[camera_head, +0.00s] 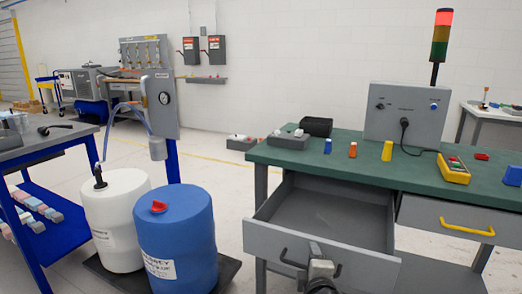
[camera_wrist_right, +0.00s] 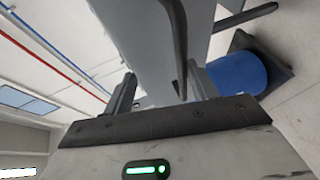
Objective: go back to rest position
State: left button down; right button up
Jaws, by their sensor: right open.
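My right gripper (camera_head: 320,266) is low in the head view, at the front of the open grey drawer (camera_head: 352,236). In the right wrist view my gripper (camera_wrist_right: 158,88) has its two fingers apart. The drawer's dark handle (camera_wrist_right: 180,45) runs down toward the space between the fingers; whether it touches either one is unclear. The drawer is pulled out under the green-topped workbench (camera_head: 335,160) and looks empty inside. My left gripper is in neither view.
A blue drum (camera_head: 177,240) and a white drum (camera_head: 116,215) stand on a dark pallet left of the drawer. A closed drawer with a yellow handle (camera_head: 467,228) is to the right. A control box (camera_head: 408,112) stands on the bench. Floor shows between drums and bench.

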jog(key=s+f+m, duration=0.1)
jog(key=s, duration=0.1)
jog(key=s+d+f+m, duration=0.1)
jog(key=s, duration=0.1)
jog(key=s+d+f+m, duration=0.1)
jog(key=s, duration=0.1)
jog(key=shift+s+d+f+m+g+y+b, duration=0.1)
jog(key=shift+s+f+m+g+y+b, duration=0.05)
jog(key=shift+s+m+g+y+b, duration=0.2)
jog(key=shift+c, duration=0.8)
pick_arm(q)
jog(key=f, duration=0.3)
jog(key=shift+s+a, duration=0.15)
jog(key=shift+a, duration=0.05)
pick_arm(e)
jog(key=s+f+m+g+y, duration=0.1)
jog(key=s+m, duration=0.4)
jog(key=s, duration=0.7)
jog(key=s+f+m+g+y, duration=0.2)
jog(key=s+m, duration=0.4)
jog(key=s, duration=0.6)
jog(key=shift+s+a+f+g, duration=0.2)
jog(key=shift+a+f+g, duration=0.25)
jog(key=shift+f, duration=0.45)
